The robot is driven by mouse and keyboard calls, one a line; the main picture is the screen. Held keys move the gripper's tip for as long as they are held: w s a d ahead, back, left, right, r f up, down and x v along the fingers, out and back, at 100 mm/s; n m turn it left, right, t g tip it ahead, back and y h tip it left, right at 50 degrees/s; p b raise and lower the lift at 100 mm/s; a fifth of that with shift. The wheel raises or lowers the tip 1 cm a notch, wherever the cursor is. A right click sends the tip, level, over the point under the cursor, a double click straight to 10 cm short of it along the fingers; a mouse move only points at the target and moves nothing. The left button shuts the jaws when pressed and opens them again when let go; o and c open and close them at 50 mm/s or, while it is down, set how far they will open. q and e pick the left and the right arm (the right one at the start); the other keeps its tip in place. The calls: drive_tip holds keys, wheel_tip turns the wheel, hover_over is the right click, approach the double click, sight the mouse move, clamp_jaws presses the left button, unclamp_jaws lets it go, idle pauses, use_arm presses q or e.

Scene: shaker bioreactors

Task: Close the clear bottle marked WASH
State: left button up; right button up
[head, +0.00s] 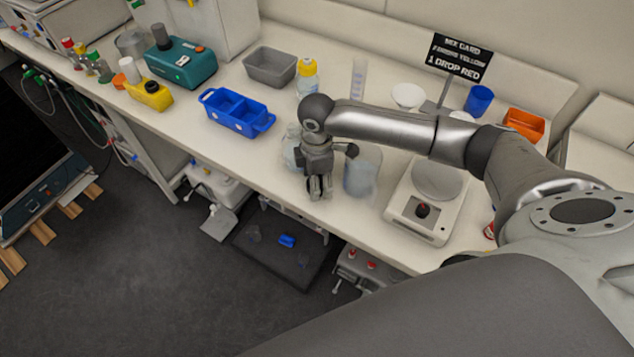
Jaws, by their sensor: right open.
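A clear bottle (291,152) stands on the bench, partly hidden behind my right gripper. I cannot read any marking on it, and its top is hidden, so I cannot tell whether it has a cap on. My right gripper (319,188) points down just in front and to the right of this bottle, near the bench's front edge. Its fingers are open and I see nothing held between them. A second bottle (307,82) with a yellow top stands farther back; its label is not readable. My left gripper is out of view.
A clear beaker (361,174) stands close to the right of my right gripper. A blue divided tray (236,112) and a grey bin (270,67) stand to the left. A black sign (460,58) stands behind. Bench between blue tray and bottle is clear.

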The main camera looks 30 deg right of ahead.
drive_tip(key=c, duration=0.5)
drive_tip(key=shift+c, duration=0.2)
drive_tip(key=shift+r+b, duration=0.45)
drive_tip(key=shift+r, duration=0.1)
drive_tip(key=s+a+r+b, duration=0.3)
drive_tip(key=s+a+r, duration=0.3)
drive_tip(key=s+r, duration=0.6)
drive_tip(key=shift+s, duration=0.3)
drive_tip(key=shift+a, duration=0.1)
